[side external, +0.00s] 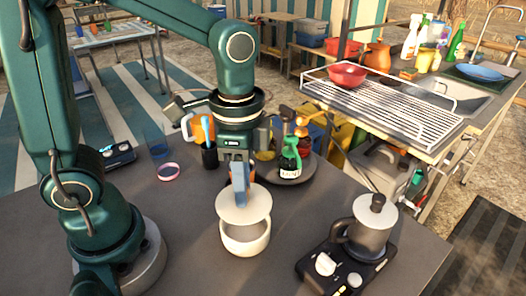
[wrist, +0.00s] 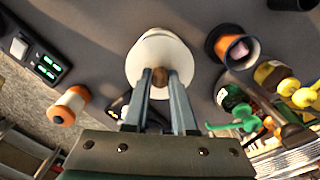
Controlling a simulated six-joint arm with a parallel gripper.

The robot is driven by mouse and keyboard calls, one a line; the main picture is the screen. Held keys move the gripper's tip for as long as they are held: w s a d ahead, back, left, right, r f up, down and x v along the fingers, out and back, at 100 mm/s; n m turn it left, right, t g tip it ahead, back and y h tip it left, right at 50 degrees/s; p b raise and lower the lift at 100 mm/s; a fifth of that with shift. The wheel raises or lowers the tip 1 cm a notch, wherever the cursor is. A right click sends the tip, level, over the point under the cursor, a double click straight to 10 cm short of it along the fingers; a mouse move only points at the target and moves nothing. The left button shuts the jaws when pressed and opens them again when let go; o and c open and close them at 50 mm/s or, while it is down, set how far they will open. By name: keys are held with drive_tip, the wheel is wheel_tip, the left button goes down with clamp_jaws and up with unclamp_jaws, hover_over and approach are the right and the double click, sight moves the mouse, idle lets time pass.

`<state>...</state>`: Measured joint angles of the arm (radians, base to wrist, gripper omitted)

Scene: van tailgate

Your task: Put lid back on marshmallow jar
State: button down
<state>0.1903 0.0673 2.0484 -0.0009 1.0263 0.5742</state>
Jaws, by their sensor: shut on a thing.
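The pale round lid (side external: 240,208) is held by its knob in my gripper (side external: 239,196). The brown knob (wrist: 160,77) sits between the two fingers in the wrist view, with the lid (wrist: 150,62) beyond it. The cream jar (side external: 245,240) stands upright on the grey table, directly below the lid. The jar's contents are hidden.
A black stove (side external: 346,272) with a grey pot (side external: 370,232) stands to the right. A round tray with a green bottle (side external: 290,158) is behind the jar.

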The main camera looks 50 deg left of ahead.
drive_tip(key=shift+f, duration=2.1)
drive_tip(key=shift+f, duration=0.15)
idle(0.4)
drive_tip(key=shift+c, duration=0.8)
unclamp_jaws()
drive_tip(key=shift+r, duration=3.5)
